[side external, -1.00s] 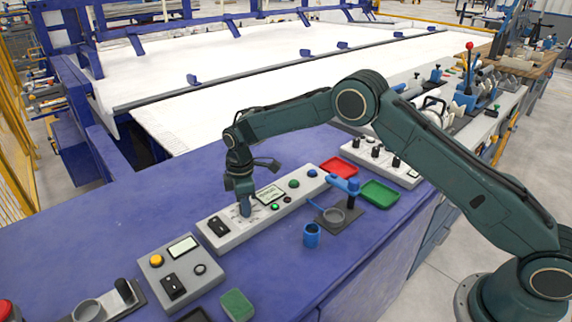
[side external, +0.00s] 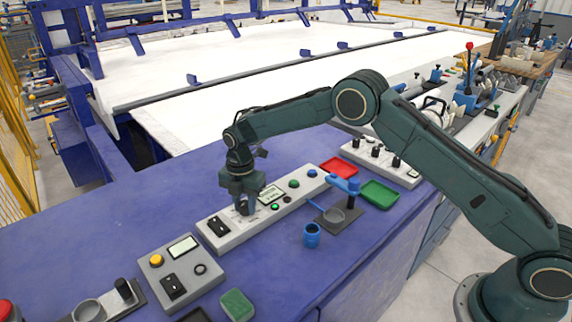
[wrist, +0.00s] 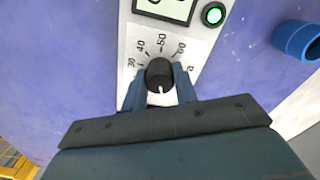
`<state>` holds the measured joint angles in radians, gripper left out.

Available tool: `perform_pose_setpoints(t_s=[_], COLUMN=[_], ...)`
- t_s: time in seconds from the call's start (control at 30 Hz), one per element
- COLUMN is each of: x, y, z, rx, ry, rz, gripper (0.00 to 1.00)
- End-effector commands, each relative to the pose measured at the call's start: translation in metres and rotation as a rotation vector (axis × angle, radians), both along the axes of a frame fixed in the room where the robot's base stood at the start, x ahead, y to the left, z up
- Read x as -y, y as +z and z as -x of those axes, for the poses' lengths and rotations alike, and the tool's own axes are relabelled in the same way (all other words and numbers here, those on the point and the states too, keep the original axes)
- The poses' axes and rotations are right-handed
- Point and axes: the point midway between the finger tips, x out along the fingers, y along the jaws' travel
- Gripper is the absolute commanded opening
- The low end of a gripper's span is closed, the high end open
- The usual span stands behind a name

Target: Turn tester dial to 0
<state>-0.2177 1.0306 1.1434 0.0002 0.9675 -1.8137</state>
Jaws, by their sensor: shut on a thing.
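The tester (side external: 285,205) is a long pale grey panel on the blue bench. Its black dial knob (wrist: 159,72) stands upright, with a white pointer mark facing the bottom of the wrist view. Around the knob I read 30, 40, 50 and 60; the lower part of the scale, including any 0, is hidden by my gripper. My gripper (wrist: 160,92) points down, with its blue fingers on both sides of the knob, shut on it. In the side view my gripper (side external: 243,208) covers the knob.
A display (wrist: 165,8) and a lit green lamp (wrist: 214,14) sit beside the dial. A black switch (side external: 218,226) is left of it. A blue cup (side external: 312,235), a grey fixture (side external: 340,216), a red tray (side external: 339,167) and a green tray (side external: 380,194) stand to the right.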

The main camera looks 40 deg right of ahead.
Motion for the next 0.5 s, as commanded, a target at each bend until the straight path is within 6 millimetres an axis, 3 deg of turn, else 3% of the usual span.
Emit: perform_pose_setpoints(t_s=[0.5], x=[-0.0012], y=[0.0022], z=[-0.0008], rx=[0.004], ry=[0.149], rz=[-0.002], gripper=[0.06])
